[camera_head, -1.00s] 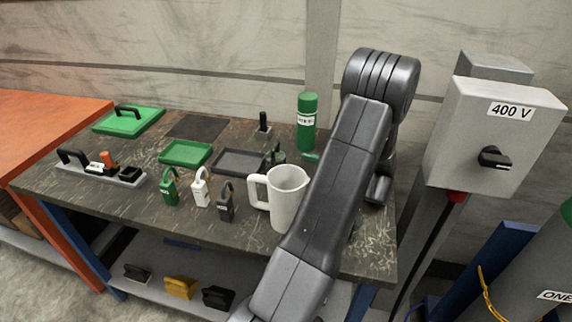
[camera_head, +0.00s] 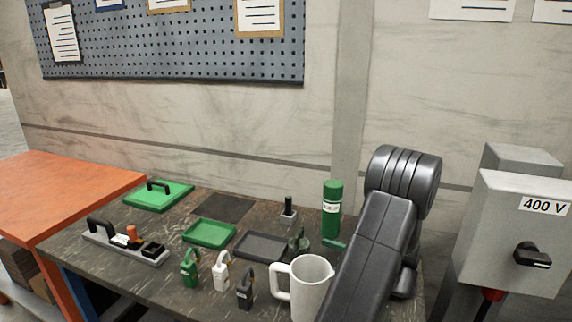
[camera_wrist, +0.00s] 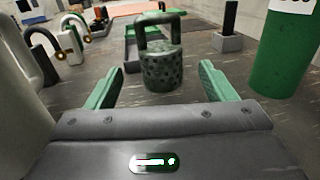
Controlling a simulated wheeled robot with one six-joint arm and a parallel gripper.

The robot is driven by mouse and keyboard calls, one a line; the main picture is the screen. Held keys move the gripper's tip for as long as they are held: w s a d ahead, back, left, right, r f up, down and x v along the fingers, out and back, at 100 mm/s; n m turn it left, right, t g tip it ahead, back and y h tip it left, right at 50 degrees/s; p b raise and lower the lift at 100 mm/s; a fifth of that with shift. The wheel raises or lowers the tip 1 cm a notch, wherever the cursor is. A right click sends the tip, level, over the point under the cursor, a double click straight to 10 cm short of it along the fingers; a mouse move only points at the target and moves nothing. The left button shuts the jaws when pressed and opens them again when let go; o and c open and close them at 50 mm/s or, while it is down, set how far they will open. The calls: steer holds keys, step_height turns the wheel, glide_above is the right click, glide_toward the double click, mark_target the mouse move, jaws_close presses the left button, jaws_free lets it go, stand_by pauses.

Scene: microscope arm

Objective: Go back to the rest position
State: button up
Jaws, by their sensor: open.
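My gripper (camera_wrist: 158,88) is in the wrist view with its two green fingers spread apart and nothing between them. A dark green speckled padlock (camera_wrist: 161,68) stands upright just beyond the fingertips. It also shows in the head view (camera_head: 299,241), beside the white mug.
A white mug (camera_head: 312,288) stands close to my arm. A green bottle (camera_head: 332,210) stands behind. Green, white and dark padlocks (camera_head: 221,272) stand left of the mug, near a green tray (camera_head: 210,234) and a grey tray (camera_head: 262,246). A 400 V box (camera_head: 515,240) is at right.

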mark_target(308, 247)
steer(key=x, duration=0.7)
steer(key=shift+w+a+p, duration=0.1)
steer(key=shift+a+p, duration=0.15)
steer(key=shift+p, duration=0.15)
steer(key=shift+r, duration=0.1)
